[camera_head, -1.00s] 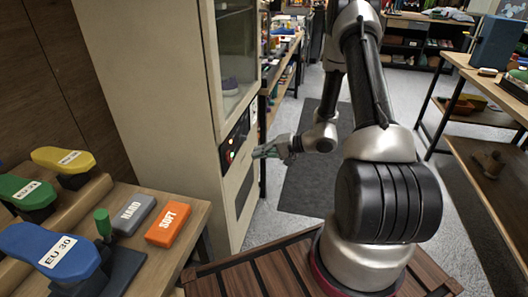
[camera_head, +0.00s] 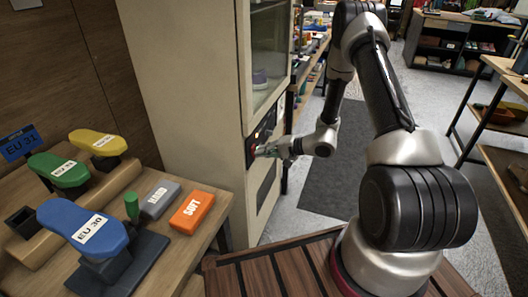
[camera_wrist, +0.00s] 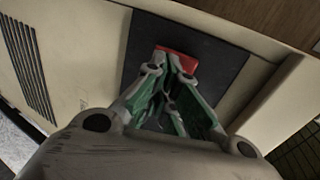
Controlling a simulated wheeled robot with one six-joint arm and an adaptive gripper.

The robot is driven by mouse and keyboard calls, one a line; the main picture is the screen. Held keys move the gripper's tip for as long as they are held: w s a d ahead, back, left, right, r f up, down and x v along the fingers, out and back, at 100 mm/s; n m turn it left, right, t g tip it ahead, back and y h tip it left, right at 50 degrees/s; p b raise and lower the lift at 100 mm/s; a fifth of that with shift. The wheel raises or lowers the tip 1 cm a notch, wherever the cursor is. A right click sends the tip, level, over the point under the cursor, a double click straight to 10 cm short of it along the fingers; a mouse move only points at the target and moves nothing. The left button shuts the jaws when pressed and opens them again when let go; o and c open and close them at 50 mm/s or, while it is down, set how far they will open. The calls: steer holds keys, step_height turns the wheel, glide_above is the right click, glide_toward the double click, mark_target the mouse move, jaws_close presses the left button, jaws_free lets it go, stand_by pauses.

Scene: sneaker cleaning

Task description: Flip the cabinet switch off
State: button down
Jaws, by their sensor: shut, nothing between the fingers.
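The cream cabinet (camera_head: 190,80) stands left of my arm, with a glass-fronted upper compartment. Its dark control panel (camera_head: 265,133) is on the front below the glass. In the wrist view the black panel (camera_wrist: 215,55) carries a red switch (camera_wrist: 177,60) directly ahead of my fingertips. My gripper (camera_head: 268,150) is shut and empty, its fingertips at the panel; it also fills the wrist view (camera_wrist: 168,75). The fingertips overlap the lower edge of the red switch in that view; I cannot tell whether they touch it. The fingers hide part of the panel, and the switch's on or off position is unclear.
A wooden table (camera_head: 185,255) at left holds blue (camera_head: 85,228), green and yellow shoe forms, a grey HARD block (camera_head: 160,198) and an orange SOFT block (camera_head: 192,211). A dark mat (camera_head: 335,170) lies on the floor. Shelves stand at right.

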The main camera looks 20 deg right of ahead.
steer(key=shift+w+a+f, duration=0.15)
steer(key=shift+a+f, duration=0.05)
steer(key=shift+r, duration=0.1)
steer(key=shift+r, duration=0.7)
steer(key=shift+d, duration=0.15)
